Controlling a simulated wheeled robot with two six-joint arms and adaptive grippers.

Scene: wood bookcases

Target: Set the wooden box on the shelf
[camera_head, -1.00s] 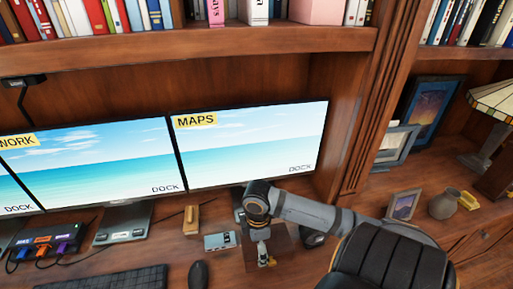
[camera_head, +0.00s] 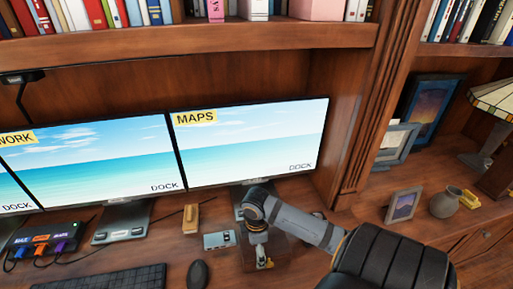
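A dark brown, square-edged wooden piece, which looks like the wooden box (camera_head: 282,254), is on the desk below the right monitor. My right gripper (camera_head: 264,263) points down over it, and part of the piece is hidden behind the gripper and arm. The fingers are too small to tell whether they are open or touching it. The bookcase shelf (camera_head: 200,48) runs above the monitors and carries books. My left gripper is not in view.
Monitors (camera_head: 250,146) stand behind the arm. A keyboard (camera_head: 125,278), a mouse (camera_head: 197,274) and a tan block (camera_head: 191,218) lie to the left. Picture frames, a vase (camera_head: 445,203) and a lamp (camera_head: 495,105) stand at right.

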